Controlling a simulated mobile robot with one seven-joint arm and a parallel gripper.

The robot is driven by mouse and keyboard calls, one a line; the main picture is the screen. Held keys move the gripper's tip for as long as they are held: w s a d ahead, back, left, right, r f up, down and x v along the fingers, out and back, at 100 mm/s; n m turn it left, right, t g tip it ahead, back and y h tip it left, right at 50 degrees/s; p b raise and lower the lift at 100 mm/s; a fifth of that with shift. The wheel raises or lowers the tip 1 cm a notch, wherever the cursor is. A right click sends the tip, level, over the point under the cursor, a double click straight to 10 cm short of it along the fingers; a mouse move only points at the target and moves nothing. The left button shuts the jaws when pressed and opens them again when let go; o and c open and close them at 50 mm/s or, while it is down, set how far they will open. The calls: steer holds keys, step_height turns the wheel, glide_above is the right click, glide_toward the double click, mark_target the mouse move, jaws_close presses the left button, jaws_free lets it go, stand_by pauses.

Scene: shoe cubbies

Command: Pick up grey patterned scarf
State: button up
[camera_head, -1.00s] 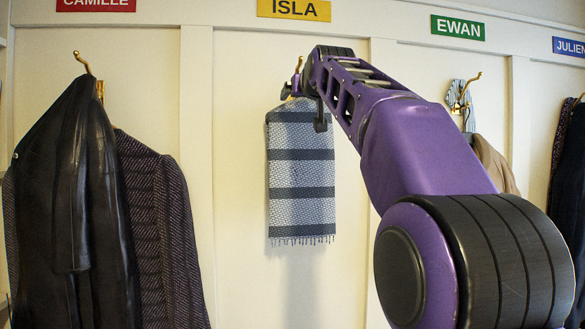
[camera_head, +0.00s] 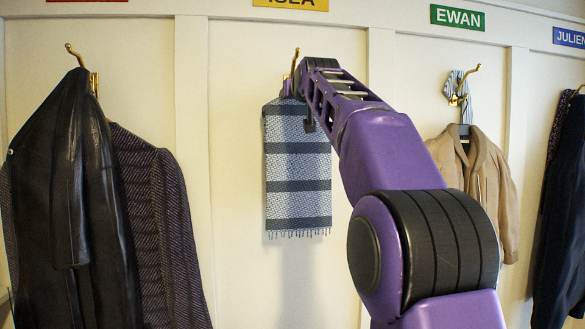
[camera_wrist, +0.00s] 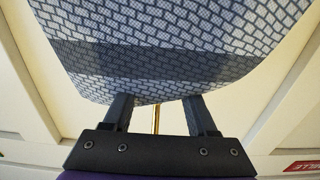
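The grey patterned scarf (camera_head: 298,165) hangs folded below a brass hook (camera_head: 295,62) on the cream wall, with dark bands and a fringed lower edge. My gripper (camera_head: 298,88) is at the scarf's top, just below the hook; its fingers are hard to make out in the head view. In the wrist view the scarf (camera_wrist: 170,30) fills the upper middle and hides the fingertips. The two fingers of my gripper (camera_wrist: 158,102) stand well apart, with a thin brass post between them. Whether the fingers touch the cloth cannot be seen.
A black leather coat (camera_head: 75,190) and a dark patterned jacket (camera_head: 165,230) hang to the left. A tan coat (camera_head: 485,180) hangs at the right under the green EWAN sign (camera_head: 458,18). A dark garment (camera_head: 565,210) hangs at the far right. The wall around the scarf is clear.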

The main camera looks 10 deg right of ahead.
jaws_close()
steer(key=shift+r+p, duration=0.3)
steer(key=shift+r, duration=0.15)
steer(key=s+b, duration=0.9)
steer(key=s, duration=0.9)
steer(key=shift+r, duration=0.3)
